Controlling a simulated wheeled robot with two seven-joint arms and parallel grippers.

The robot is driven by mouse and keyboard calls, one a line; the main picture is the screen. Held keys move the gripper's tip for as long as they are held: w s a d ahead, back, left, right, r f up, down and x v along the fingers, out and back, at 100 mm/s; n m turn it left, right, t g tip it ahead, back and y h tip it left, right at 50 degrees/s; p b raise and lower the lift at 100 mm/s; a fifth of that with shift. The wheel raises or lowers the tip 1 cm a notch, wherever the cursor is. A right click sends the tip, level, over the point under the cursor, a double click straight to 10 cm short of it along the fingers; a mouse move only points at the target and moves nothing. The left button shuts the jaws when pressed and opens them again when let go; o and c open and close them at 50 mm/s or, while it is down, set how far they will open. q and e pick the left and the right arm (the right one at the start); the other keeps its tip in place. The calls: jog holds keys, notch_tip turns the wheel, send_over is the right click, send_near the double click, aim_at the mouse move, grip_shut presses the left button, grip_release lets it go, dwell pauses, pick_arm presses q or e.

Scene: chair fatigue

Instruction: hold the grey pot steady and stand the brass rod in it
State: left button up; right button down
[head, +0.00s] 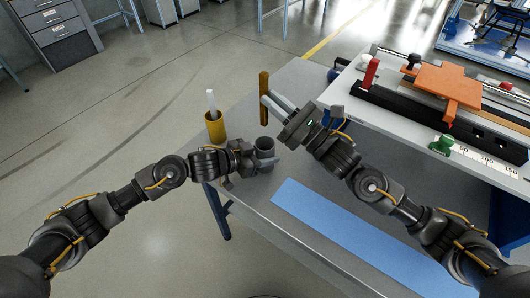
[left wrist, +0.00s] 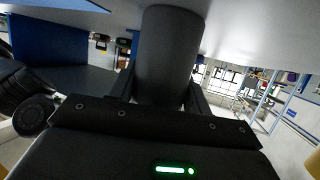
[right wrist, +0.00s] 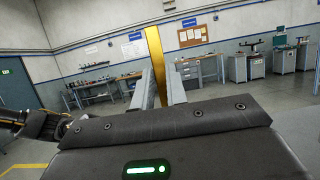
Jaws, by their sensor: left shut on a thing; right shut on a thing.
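The grey pot (head: 264,147) stands on the grey table near its left edge. My left gripper (head: 262,160) is shut around the pot, which also fills the middle of the left wrist view (left wrist: 167,50). The brass rod (head: 264,98) is upright in my right gripper (head: 268,104), above and behind the pot and apart from it. In the right wrist view the rod (right wrist: 156,65) stands between the two fingers, leaning slightly. The rod's lower end is hidden in the right wrist view.
A yellow pot (head: 215,128) with a white rod (head: 211,102) in it stands left of the grey pot. A blue mat (head: 350,235) lies on the table (head: 262,205). At right is a raised bench with an orange fixture (head: 445,85), a red handle (head: 370,73) and a green part (head: 442,144).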

jog(key=shift+f, duration=5.2)
jog(key=c, duration=1.3)
grip_release()
jog(key=shift+f, duration=0.1)
jog(key=s+d, duration=0.3)
jog(key=d, duration=0.1)
jog(key=s+d+f, duration=0.1)
jog(key=s+d, duration=0.2)
jog(key=d, duration=0.2)
jog(key=s+d, duration=0.3)
jog(key=d, duration=0.1)
jog(key=shift+s+d+f, duration=0.2)
jog(key=shift+s+f, duration=0.15)
jog(key=shift+s, duration=0.05)
pick_arm(q)
jog(key=o, duration=1.1)
